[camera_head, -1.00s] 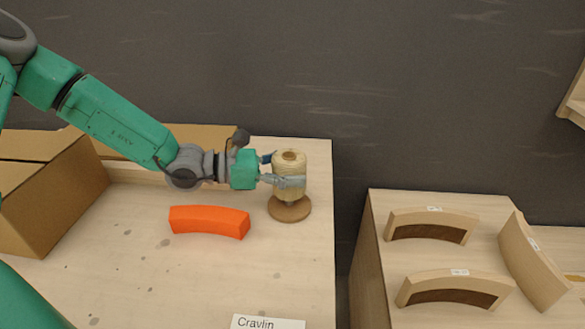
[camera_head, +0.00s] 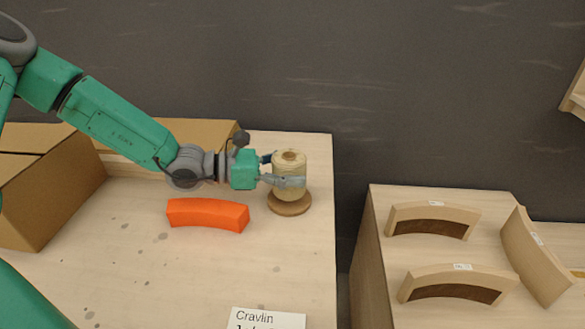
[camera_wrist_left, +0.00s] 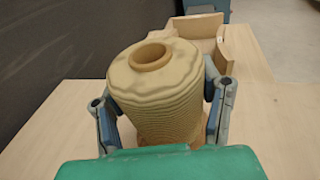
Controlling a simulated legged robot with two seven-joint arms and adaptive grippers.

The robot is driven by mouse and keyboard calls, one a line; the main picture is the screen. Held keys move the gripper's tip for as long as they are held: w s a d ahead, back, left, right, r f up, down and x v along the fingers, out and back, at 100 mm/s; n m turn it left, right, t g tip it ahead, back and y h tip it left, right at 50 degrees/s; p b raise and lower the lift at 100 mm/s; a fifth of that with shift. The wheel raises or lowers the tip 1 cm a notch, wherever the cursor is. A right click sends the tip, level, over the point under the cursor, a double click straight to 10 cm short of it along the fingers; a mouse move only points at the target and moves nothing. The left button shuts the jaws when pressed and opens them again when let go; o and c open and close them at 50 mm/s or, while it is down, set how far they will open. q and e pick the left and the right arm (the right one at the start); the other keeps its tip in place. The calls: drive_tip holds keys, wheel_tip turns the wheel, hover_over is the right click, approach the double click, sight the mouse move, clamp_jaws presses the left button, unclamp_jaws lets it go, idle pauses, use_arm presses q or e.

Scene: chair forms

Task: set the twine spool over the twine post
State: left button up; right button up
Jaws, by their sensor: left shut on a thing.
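The twine spool (camera_head: 290,163) is a pale yellow cylinder with a brown-rimmed hole in its top. My left gripper (camera_head: 284,180) is shut on its sides and holds it upright. In the left wrist view the spool (camera_wrist_left: 167,100) stands between the two fingers (camera_wrist_left: 165,112). The twine post shows only as its round wooden base (camera_head: 289,208), directly below the spool. The post's upright part is hidden, apparently by the spool. The spool's lower end is very close to the base; I cannot tell whether they touch. My right gripper is not in view.
An orange curved block (camera_head: 207,215) lies on the table left of the base. A cardboard box (camera_head: 45,190) stands at the left. A label card (camera_head: 266,319) is at the front. Several curved wooden pieces (camera_head: 433,218) lie on a separate surface at the right, across a gap.

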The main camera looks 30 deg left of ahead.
use_arm(q)
drive_tip(key=shift+f+b, duration=0.45)
drive_tip(key=shift+f, duration=0.2)
drive_tip(key=o, duration=1.3)
drive_tip(key=v, duration=1)
drive_tip(key=shift+s+a, duration=0.2)
drive_tip(key=shift+a, duration=0.1)
drive_tip(key=shift+s+a+r, duration=0.1)
drive_tip(key=shift+s+a, duration=0.3)
drive_tip(key=shift+a, duration=0.05)
